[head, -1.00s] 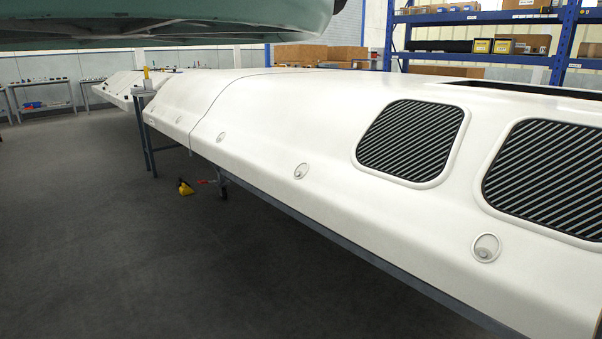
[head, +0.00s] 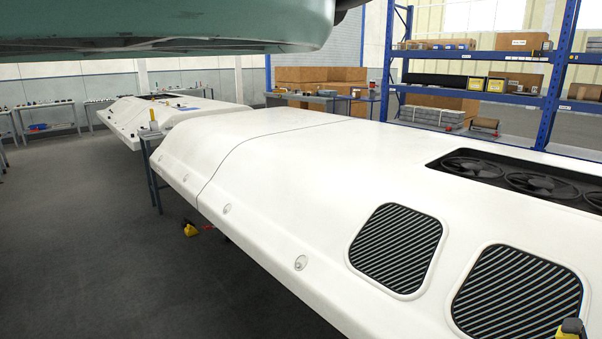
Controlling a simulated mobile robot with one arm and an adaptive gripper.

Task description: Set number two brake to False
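No brake marked as number two can be made out. Under the near edge of the long white shell (head: 290,150), a small red part (head: 207,227) shows at floor level. It may be a brake lever, but it is too small to tell. A yellow object (head: 190,229) sits on the floor just left of it. My gripper is not in view.
A yellow and black object (head: 570,330) is cut off at the lower right. A small grey table (head: 152,140) stands by the shell's far end. Blue shelving (head: 550,100) stands behind. Dark floor (head: 90,250) is clear at left. A green body (head: 170,30) hangs overhead.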

